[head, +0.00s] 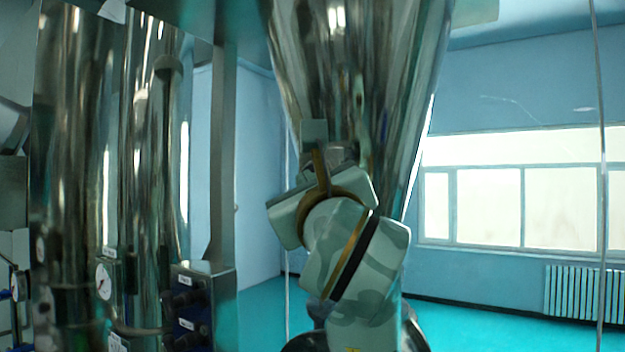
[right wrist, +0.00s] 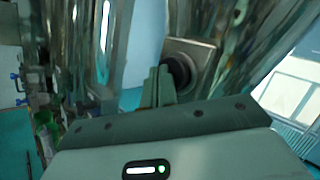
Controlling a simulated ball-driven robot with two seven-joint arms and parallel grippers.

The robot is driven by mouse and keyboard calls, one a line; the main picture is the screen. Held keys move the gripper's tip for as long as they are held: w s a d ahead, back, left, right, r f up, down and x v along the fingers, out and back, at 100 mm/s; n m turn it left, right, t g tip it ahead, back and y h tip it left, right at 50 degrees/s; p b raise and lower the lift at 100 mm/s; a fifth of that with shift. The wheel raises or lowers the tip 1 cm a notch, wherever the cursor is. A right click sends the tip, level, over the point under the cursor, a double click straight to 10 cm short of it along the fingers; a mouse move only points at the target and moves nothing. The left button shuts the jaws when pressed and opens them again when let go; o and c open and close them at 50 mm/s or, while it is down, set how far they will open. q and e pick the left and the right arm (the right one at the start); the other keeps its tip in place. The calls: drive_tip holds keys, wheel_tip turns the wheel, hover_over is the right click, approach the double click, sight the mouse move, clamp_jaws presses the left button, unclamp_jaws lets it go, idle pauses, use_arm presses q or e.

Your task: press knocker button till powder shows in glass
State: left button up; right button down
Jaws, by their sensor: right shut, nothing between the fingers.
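The knocker button (right wrist: 179,72) is a round black button on a square metal plate (right wrist: 203,52) fixed to the shiny steel cone in the right wrist view. My right gripper (right wrist: 158,84) is shut and empty, its fingertips right beside the left edge of the button; I cannot tell whether they touch it. In the head view my right gripper (head: 320,160) is up against the lower part of the steel cone (head: 358,70), and my wrist partly hides that area. I cannot make out the glass or any powder in either view. My left gripper is not in view.
Tall steel cylinders (head: 75,150) stand at the left of the head view, with a round gauge (head: 104,281) and a control box (head: 205,310) with dark knobs. A grey post (head: 222,150) rises behind the box. Turquoise floor (head: 480,318) is open at the right, below windows.

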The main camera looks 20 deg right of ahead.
drive_tip(key=shift+w+d, duration=0.4)
drive_tip(key=shift+d, duration=0.15)
idle(0.8)
drive_tip(key=shift+a, duration=0.15)
drive_tip(key=shift+s+a+f, duration=0.1)
drive_tip(key=shift+s+a, duration=0.5)
drive_tip(key=shift+a, duration=0.1)
drive_tip(key=shift+s+a, duration=0.1)
drive_tip(key=shift+a, duration=0.05)
drive_tip(key=s+a+p, duration=0.1)
drive_tip(key=a, duration=0.1)
drive_tip(key=s+a, duration=0.1)
drive_tip(key=s, duration=0.1)
drive_tip(key=shift+a+p, duration=0.35)
drive_tip(key=shift+a, duration=0.05)
idle(0.8)
